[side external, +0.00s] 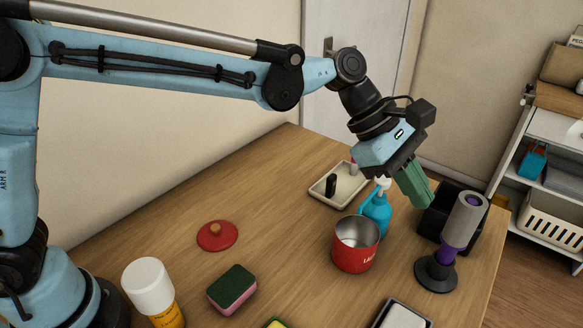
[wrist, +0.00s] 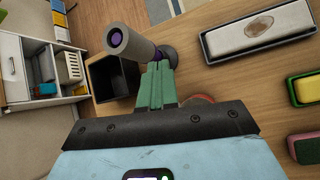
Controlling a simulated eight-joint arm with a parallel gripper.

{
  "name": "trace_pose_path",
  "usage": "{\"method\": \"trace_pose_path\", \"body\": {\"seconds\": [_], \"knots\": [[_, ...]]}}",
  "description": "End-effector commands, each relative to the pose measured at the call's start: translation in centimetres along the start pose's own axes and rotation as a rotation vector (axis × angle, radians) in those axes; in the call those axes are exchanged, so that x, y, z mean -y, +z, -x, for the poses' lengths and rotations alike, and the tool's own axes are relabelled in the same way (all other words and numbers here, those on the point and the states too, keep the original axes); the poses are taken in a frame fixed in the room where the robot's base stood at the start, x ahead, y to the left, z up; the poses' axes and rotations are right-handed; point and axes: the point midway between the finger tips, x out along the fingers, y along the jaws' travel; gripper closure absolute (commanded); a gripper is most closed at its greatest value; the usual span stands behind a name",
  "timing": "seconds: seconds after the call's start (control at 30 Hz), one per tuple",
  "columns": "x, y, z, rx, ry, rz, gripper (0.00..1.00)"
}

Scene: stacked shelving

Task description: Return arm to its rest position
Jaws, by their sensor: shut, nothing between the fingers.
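My gripper (side external: 415,186) is above the far right part of the wooden table (side external: 295,170), over the blue bottle and black bin. Its green fingers are shut with nothing between them. In the wrist view, the fingers of my gripper (wrist: 157,85) are together in front of the grey and purple cylinder on its stand. My arm reaches across the table from the left, well above the objects.
A red mug (side external: 352,256), blue bottle (side external: 377,213), black bin (side external: 433,222) and grey-purple cylinder (side external: 463,222) stand below or near my gripper. A tray (side external: 350,193), red lid (side external: 217,236), sponge (side external: 232,290) and white-capped bottle (side external: 150,280) are farther left. Shelving (side external: 550,130) stands right.

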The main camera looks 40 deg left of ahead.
Motion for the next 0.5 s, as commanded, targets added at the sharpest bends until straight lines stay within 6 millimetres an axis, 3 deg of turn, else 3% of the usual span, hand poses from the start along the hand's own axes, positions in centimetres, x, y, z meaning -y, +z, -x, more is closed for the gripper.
{"method": "trace_pose_path", "body": {"seconds": [0.03, 0.2, 0.5], "knots": [[0.3, -1.3, 1.9, -0.036, 0.031, -0.073, 1.00], [2.0, -5.8, 7.3, -0.183, 0.099, -0.363, 1.00], [7.6, -13.6, 14.8, -0.486, 0.081, -0.863, 1.00]]}}
